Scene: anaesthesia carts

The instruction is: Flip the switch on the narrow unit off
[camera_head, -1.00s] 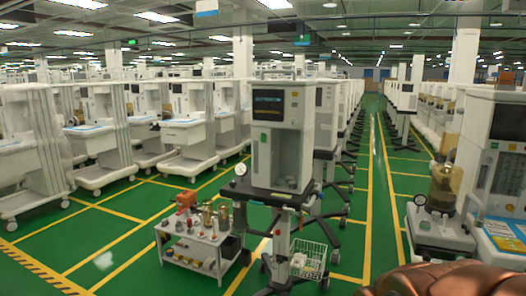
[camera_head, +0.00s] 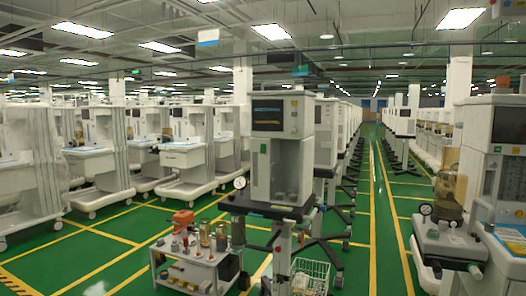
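A narrow white unit (camera_head: 283,122) with a dark screen (camera_head: 267,112) stands upright at the centre, on a dark wheeled stand (camera_head: 270,208). A round gauge (camera_head: 240,183) sits at the left of its stand. I cannot make out a switch on it at this size. A wider white unit (camera_head: 503,150) stands at the right edge, partly cut off by the frame. My gripper is not in view.
A low white cart (camera_head: 198,268) with bottles and an orange item (camera_head: 183,219) stands left of the stand. A wire basket (camera_head: 309,279) hangs low at its right. Rows of white carts line the left. A green aisle (camera_head: 388,225) lies clear to the right.

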